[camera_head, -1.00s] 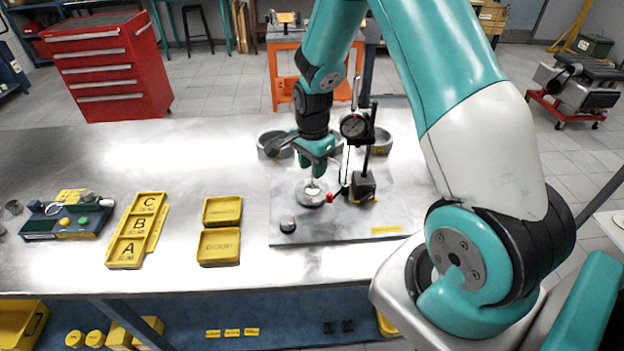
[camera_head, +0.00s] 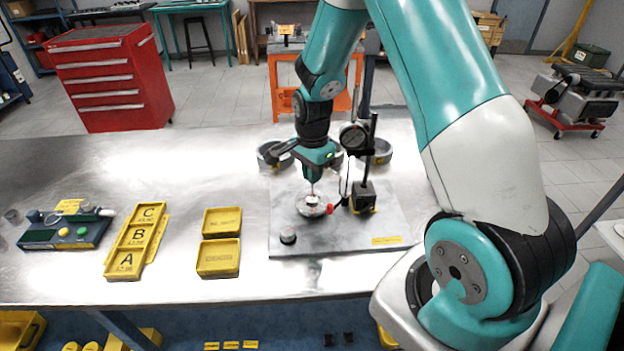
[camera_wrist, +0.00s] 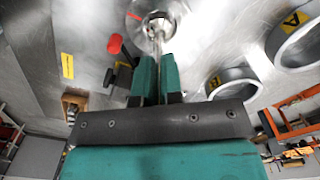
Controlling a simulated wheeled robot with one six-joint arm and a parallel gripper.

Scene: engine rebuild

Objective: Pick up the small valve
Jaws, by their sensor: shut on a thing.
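The small valve is a thin metal stem hanging below my gripper (camera_head: 313,178). In the wrist view, the valve (camera_wrist: 157,38) runs from between the fingertips down towards a round metal holder. My gripper's green fingers (camera_wrist: 158,66) are close together, shut on the stem. The round silver holder (camera_head: 303,211) stands on the grey plate (camera_head: 345,240) under my gripper. I cannot tell whether the valve's lower end touches the holder.
A dial gauge stand (camera_head: 364,195) is close to the right of my gripper, with a red knob (camera_head: 329,209) near the holder. Several metal rings (camera_head: 377,152) lie behind. Yellow trays (camera_head: 218,258) and an A-B-C rack (camera_head: 136,242) are at left. Bare table lies between.

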